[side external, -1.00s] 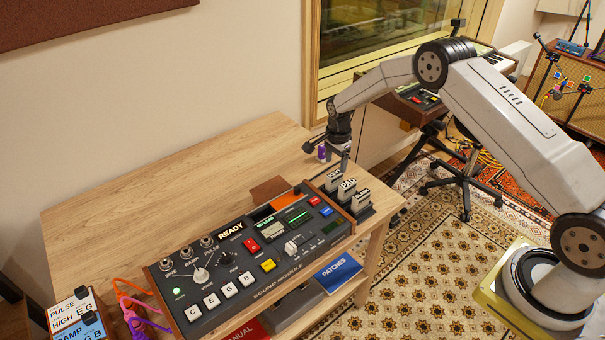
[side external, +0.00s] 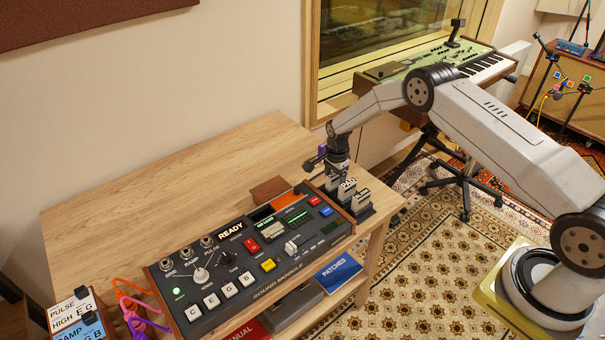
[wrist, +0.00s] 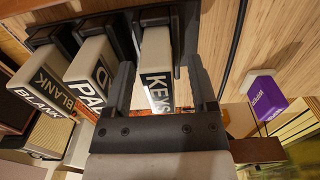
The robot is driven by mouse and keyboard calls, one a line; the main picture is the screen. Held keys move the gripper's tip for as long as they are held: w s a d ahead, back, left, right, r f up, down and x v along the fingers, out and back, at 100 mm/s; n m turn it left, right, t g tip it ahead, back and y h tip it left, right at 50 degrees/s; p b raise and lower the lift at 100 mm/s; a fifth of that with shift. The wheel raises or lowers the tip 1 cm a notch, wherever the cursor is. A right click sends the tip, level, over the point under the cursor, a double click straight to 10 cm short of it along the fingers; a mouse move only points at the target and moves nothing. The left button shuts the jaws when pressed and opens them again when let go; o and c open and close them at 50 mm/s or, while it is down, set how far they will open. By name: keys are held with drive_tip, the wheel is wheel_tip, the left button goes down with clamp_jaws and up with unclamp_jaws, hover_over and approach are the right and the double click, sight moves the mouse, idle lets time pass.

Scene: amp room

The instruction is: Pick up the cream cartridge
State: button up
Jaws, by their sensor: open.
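Three pale cream cartridges stand in a dark rack at the right end of the table. They are labelled KEYS (wrist: 156,52), PAD (wrist: 90,62) and BLANK (wrist: 42,76). In the side view PAD (side external: 347,190) and BLANK (side external: 361,201) show clearly, while KEYS is largely hidden by my gripper (side external: 336,170). In the wrist view my gripper (wrist: 162,75) is open, with one finger on each side of the KEYS cartridge. KEYS still sits in its slot, and I cannot tell whether the fingers touch it.
A purple labelled block (wrist: 264,95) is close to the rack. The sound module (side external: 250,262), with knobs and buttons, lies left of the rack. PAD stands close beside one finger. The tabletop (side external: 180,180) behind the module is mostly clear.

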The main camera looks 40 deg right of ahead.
drive_tip(key=shift+f, duration=0.25)
idle(0.3)
clamp_jaws()
